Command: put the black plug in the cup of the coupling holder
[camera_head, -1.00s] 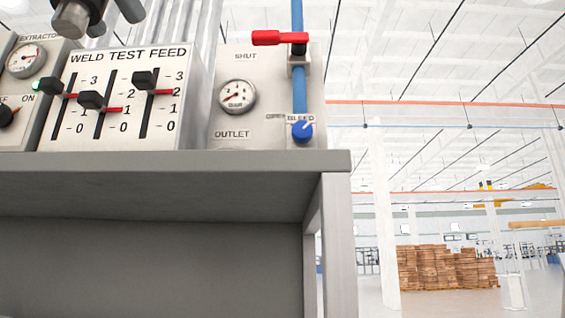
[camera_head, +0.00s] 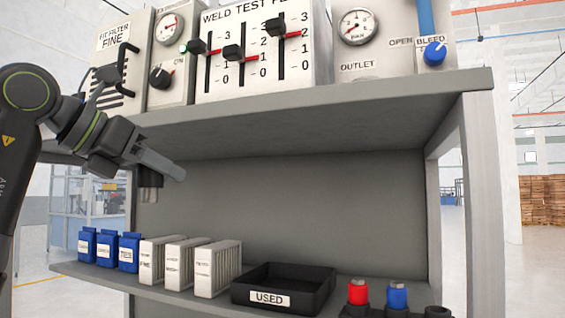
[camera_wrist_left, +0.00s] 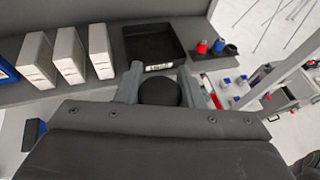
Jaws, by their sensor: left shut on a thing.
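My left gripper (camera_head: 165,172) is in front of the upper part of the shelf opening, at the left of the head view. In the left wrist view my left gripper (camera_wrist_left: 160,82) is shut on the black plug (camera_wrist_left: 158,93), whose round dark end shows between the fingers. In the head view a dark piece, seemingly the plug (camera_head: 150,182), hangs under the fingers. The coupling holder (camera_head: 375,312) is on the lower shelf at the right, with a red coupling (camera_head: 358,292) and a blue coupling (camera_head: 396,295). A dark round cup (camera_head: 437,312) shows at its right end, cut by the frame edge.
Blue boxes (camera_head: 128,252), white filter boxes (camera_head: 218,268) and a black USED tray (camera_head: 285,285) stand in a row left of the holder. The upper shelf (camera_head: 300,125) overhangs them and carries the panels. A post (camera_head: 483,200) stands at the right.

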